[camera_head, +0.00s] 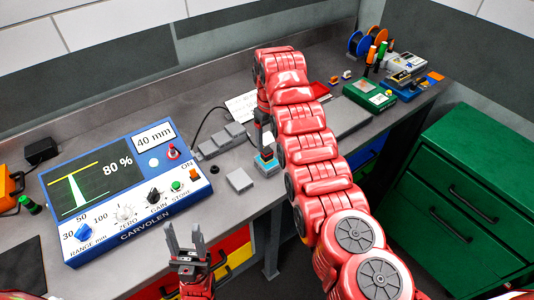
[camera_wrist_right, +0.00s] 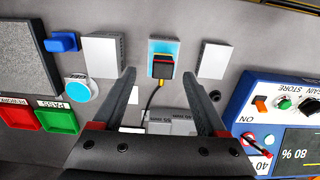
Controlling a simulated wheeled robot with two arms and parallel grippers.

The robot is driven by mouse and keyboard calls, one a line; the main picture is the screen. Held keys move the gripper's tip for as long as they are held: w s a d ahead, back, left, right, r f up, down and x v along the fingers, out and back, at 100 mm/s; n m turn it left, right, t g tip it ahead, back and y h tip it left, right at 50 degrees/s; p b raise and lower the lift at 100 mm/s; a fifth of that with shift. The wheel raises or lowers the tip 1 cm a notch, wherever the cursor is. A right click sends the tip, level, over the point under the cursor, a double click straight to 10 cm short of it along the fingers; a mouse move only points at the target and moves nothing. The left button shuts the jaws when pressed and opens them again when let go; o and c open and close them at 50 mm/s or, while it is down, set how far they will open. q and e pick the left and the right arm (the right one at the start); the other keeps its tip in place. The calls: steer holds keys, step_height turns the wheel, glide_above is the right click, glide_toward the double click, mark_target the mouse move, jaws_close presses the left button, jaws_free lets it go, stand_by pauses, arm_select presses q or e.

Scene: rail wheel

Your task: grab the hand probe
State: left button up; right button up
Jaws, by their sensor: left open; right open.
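The hand probe (camera_wrist_right: 161,66) is a small black block with a yellow and orange band and a black cable. It stands on a light blue pad (camera_wrist_right: 157,45) on the grey bench. In the head view the probe (camera_head: 266,153) shows just below my right gripper. My right gripper (camera_wrist_right: 158,75) is open, and in the wrist view its two fingertips lie on either side of the probe, with visible gaps. I cannot tell whether they are at its height. My left gripper (camera_head: 184,240) is open and empty in front of the bench edge.
The blue CARVOLEN instrument (camera_head: 122,192) stands at the left of the bench. Grey blocks (camera_head: 239,180) lie beside the pad. A green box (camera_head: 369,96) and spools (camera_head: 360,43) are at the back right. A green drawer cabinet (camera_head: 465,190) stands at the right.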

mark_target(267, 150)
steer(key=shift+w+a+f+p, duration=0.15)
steer(key=shift+f+p, duration=0.2)
steer(key=shift+f, duration=0.2)
steer(key=f, duration=0.1)
steer(key=f+p, duration=0.2)
steer(key=shift+a+f, duration=0.2)
steer(key=shift+a, duration=0.1)
steer(key=shift+f, duration=0.6)
steer(key=shift+w+f, duration=0.1)
steer(key=shift+f, duration=0.05)
jaws_close()
